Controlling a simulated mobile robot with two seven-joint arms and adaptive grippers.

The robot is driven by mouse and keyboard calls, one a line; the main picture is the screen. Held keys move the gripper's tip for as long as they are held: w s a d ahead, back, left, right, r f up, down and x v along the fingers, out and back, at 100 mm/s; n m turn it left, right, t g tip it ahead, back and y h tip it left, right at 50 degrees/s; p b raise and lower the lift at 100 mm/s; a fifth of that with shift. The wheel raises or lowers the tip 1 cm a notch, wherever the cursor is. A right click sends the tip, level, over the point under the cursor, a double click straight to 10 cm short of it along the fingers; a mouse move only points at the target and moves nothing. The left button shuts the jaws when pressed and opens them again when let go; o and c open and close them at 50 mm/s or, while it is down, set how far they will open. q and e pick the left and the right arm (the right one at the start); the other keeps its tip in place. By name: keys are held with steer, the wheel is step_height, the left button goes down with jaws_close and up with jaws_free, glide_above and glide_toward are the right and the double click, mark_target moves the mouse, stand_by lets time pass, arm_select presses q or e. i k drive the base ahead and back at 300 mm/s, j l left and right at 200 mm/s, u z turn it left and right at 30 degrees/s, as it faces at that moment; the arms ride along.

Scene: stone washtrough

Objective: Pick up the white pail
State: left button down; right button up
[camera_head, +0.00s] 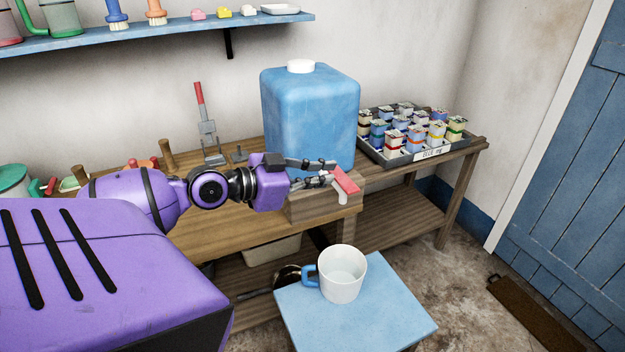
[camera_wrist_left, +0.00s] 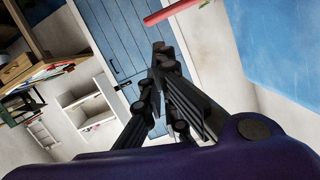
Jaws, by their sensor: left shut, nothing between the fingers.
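The white pail (camera_head: 344,274) stands upright on a pale blue stool top (camera_head: 355,315) in the head view. It looks like a mug, with a blue handle (camera_head: 311,275) on its left side. My left gripper (camera_head: 331,172) is above and behind the pail, apart from it, beside a red lever (camera_head: 345,181) with a white spout. Its fingers (camera_wrist_left: 160,55) come together in the left wrist view, with nothing between them. The pail does not show in the wrist view. My right gripper is not in view.
A large blue container (camera_head: 310,115) stands on the wooden bench behind my gripper. A tray (camera_head: 375,153) of several small tins is at right. A blue shelf (camera_head: 150,30) runs along the wall. A blue door (camera_head: 570,180) is at right. Floor is free right of the stool.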

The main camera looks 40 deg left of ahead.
mark_target(342, 268)
steer(key=u, duration=1.1)
